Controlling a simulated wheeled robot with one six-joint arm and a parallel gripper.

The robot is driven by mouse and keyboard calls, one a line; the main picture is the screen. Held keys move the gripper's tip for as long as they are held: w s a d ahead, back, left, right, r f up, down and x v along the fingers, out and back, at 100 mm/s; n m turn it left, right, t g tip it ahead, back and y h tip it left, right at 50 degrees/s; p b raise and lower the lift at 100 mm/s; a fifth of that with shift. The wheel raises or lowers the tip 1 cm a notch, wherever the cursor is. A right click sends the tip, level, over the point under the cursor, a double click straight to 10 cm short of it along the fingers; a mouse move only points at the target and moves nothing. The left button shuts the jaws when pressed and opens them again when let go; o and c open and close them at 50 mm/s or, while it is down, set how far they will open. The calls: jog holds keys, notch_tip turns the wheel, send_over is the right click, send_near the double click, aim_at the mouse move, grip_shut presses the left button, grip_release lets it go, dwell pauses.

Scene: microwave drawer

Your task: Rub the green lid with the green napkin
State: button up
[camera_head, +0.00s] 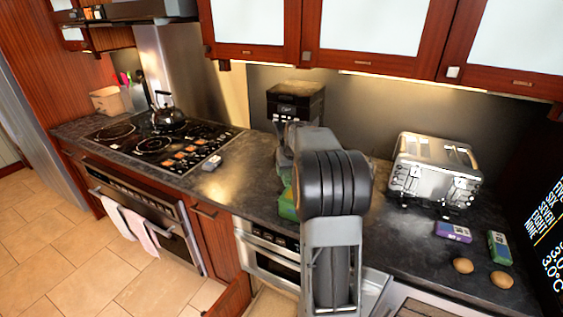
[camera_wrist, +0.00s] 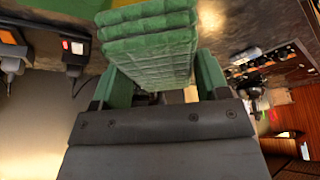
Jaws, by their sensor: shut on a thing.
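A green, quilted-looking napkin (camera_wrist: 148,45) fills the upper middle of the wrist view. It sits between the fingers of my gripper (camera_wrist: 155,72), which is shut on it. A smooth green and yellow surface (camera_wrist: 45,12) shows behind the napkin at the top left of the wrist view; I cannot tell whether it is the green lid. In the head view a green thing (camera_head: 287,205) shows on the counter just left of my arm, partly hidden by it. I cannot tell whether it is the lid or the napkin. My arm hides the gripper's fingertips there.
A black coffee machine (camera_head: 296,100) stands behind my arm. A silver toaster (camera_head: 432,170) is to the right, with small packets (camera_head: 453,232) and two brown round things (camera_head: 463,265) in front. The stove (camera_head: 150,142) with a kettle (camera_head: 167,112) is at left.

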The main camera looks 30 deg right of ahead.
aim_at(288, 190)
jog(key=shift+w+f, duration=0.15)
jog(key=shift+f, duration=0.15)
jog(key=shift+a+f+b, duration=0.1)
jog(key=shift+f+b, duration=0.8)
jog(key=shift+f, duration=0.05)
jog(key=shift+f+b, duration=1.2)
jog(key=shift+f, duration=0.5)
jog(key=shift+f+b, duration=0.75)
jog(key=shift+f, duration=0.3)
jog(key=shift+s+d+r+b, duration=0.1)
jog(key=shift+s+d+b, duration=0.2)
jog(key=shift+s+d, duration=0.4)
jog(key=shift+s+d+b, duration=0.3)
jog(key=shift+s+d, duration=0.05)
jog(key=shift+s, duration=0.55)
jog(key=shift+s+d, duration=0.1)
jog(key=shift+s, duration=0.05)
